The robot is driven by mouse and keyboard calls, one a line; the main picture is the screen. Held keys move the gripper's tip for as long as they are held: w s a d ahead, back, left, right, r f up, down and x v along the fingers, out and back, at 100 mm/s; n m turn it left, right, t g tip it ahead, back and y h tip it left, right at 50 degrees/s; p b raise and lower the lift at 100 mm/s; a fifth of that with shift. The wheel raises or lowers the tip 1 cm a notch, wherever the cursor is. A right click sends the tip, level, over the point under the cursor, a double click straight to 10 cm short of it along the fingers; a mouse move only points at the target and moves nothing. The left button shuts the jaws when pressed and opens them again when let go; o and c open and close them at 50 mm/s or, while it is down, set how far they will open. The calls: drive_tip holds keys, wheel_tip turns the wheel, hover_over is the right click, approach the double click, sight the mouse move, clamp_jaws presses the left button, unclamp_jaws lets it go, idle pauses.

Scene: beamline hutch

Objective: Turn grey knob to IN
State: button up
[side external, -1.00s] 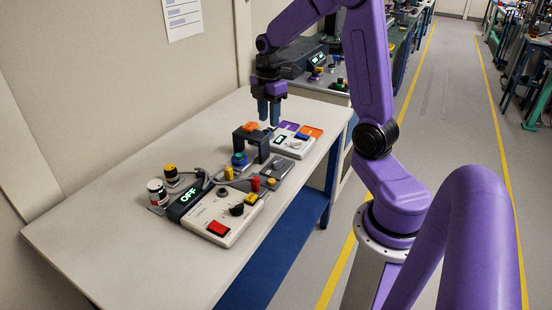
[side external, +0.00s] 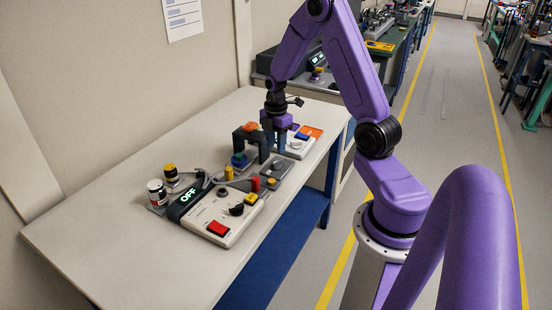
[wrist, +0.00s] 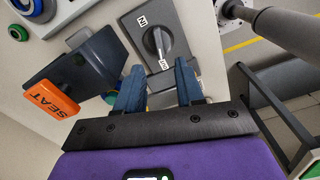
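The grey knob (wrist: 158,41) sits on a dark grey plate (wrist: 181,18) with two white labels. In the wrist view its bar runs up and down, with its lower end by the lower label, which seems to read OUT; the upper label looks like IN. The knob also shows on its plate in the side external view (side external: 278,163). My gripper (wrist: 159,68) is open and empty, its two blue fingers apart, with the knob just beyond the gap between the tips. In the side external view my gripper (side external: 275,149) points down, behind and above the knob.
A dark bridge-shaped stand (side external: 246,139) with an orange SEAT tag (wrist: 52,98) is close beside my fingers. A white control box (side external: 212,209) with an OFF display, and colored knobs stand nearer. A post (wrist: 290,27) is at right in the wrist view.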

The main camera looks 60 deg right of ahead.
sight(276, 162)
drive_tip(key=shift+f, duration=3.1)
clamp_jaws()
